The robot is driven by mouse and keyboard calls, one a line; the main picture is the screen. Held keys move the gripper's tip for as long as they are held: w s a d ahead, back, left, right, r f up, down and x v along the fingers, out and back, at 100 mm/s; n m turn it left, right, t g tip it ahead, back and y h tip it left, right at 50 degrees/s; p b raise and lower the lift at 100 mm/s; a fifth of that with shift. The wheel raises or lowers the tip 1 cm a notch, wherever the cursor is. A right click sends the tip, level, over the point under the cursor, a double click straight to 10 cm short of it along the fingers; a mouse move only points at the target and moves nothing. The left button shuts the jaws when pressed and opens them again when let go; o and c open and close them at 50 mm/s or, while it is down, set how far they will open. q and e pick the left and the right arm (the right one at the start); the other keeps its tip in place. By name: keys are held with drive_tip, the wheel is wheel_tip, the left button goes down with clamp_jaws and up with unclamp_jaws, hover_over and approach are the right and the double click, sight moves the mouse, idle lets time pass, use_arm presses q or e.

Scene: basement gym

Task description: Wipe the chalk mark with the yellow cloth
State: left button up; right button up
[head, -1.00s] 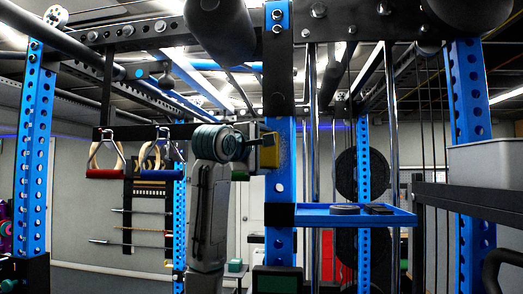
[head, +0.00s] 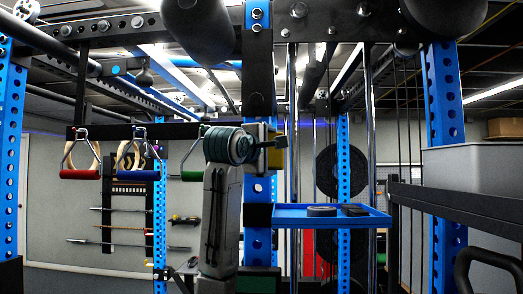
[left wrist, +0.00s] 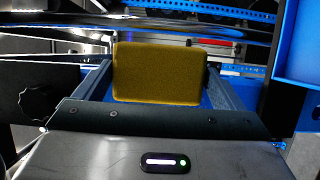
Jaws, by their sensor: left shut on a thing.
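The yellow cloth (left wrist: 160,72) is a thick rectangular pad between the two fingers of my left gripper (left wrist: 160,88) in the left wrist view. The gripper is shut on it. In the head view the left gripper (head: 272,146) is raised in front of the blue rack upright (head: 259,190), and a small part of the cloth (head: 273,160) shows by its fingers. I cannot tell whether the cloth touches the upright. I cannot make out the chalk mark in either view. My right gripper is not in view.
A blue tray (head: 290,221) with a dark round item (head: 322,211) and a dark block (head: 355,211) juts out right of the upright. Handles hang at the left, such as a red one (head: 79,174). A grey bin (head: 475,170) stands at right.

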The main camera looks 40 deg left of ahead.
use_arm(q)
drive_tip(key=s+a+f+b, duration=0.2)
drive_tip(key=s+a+b, duration=0.2)
drive_tip(key=a+b, duration=0.1)
drive_tip(key=shift+s+a+b, duration=0.35)
drive_tip(key=shift+s+b, duration=0.05)
drive_tip(key=shift+b, duration=0.05)
idle(0.7)
drive_tip(key=shift+s+d+b, duration=0.9)
drive_tip(key=shift+s+d, duration=1.05)
drive_tip(key=shift+s, duration=0.2)
